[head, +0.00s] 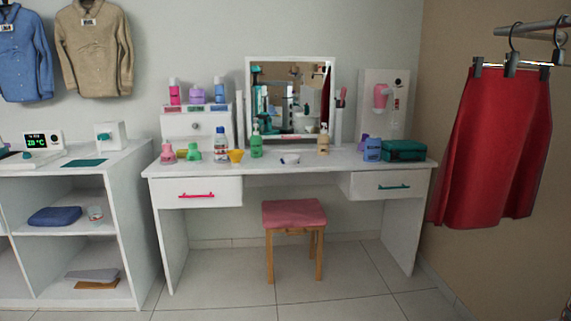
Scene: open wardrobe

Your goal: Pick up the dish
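A small, shallow dish (290,159), pale with some blue in it, sits near the middle of the white dressing table (330,166), in front of the mirror. What it holds is too small to tell. Nothing covers it from this view. A green pump bottle (256,141) stands to its left and a tan pump bottle (323,140) to its right, both apart from it. My gripper is not directly in view.
A yellow funnel-shaped item (236,156), a clear bottle (219,143) and pink and green containers stand left on the table. A blue bottle (372,149) and teal box (403,151) stand right. A pink stool (294,214) is below; red skirt (497,145) hangs right.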

